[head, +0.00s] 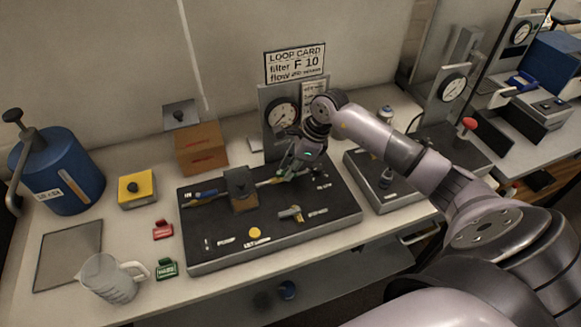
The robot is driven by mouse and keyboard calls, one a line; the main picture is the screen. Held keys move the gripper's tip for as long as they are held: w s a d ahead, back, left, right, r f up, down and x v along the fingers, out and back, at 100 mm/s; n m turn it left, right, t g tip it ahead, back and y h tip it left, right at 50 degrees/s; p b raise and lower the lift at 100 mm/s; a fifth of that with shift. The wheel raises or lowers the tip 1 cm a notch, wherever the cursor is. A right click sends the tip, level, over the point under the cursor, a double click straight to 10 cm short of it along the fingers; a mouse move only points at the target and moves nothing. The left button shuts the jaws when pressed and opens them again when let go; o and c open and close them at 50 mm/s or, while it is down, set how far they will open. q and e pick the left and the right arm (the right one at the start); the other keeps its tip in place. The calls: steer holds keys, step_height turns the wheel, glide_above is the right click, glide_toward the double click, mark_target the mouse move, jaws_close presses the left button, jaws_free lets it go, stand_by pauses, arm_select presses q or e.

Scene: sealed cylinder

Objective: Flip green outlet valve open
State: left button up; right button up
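The black panel (335,220) lies on the bench and carries a brown block (240,188) with pipe pieces on both sides. My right gripper (284,175) reaches down over the panel's back right part, at the pipe (266,183) right of the block. The gripper covers the fitting there, so a green outlet valve handle cannot be made out. I cannot tell whether its fingers are open or closed, or whether they touch anything. A small brass-coloured fitting (291,213) and a yellow disc (255,232) are nearer the front. My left gripper is out of view.
A gauge board (270,105) with a sign stands behind the panel. A second black panel (375,197) lies to its right, beneath my arm. A red tag (162,230), a green tag (166,269), a jug (108,282) and a blue tank (65,170) are left.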

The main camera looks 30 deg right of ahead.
jaws_close()
steer(key=shift+w+f+b, duration=0.1)
steer(key=shift+f+b, duration=0.05)
steer(key=shift+b, duration=0.35)
steer(key=n+b, duration=0.1)
steer(key=b, duration=0.1)
steer(key=n+g+b, duration=0.1)
steer(key=n+b, duration=0.1)
steer(key=b, duration=0.1)
steer(key=shift+w+d+f+y+b, duration=0.1)
steer(key=shift+w+d+y+b, duration=0.1)
steer(key=shift+w+y+b, duration=0.15)
steer(key=shift+w+r+n+g+b, duration=0.1)
steer(key=shift+r+n+g+b, duration=0.2)
steer(key=shift+n+b, duration=0.35)
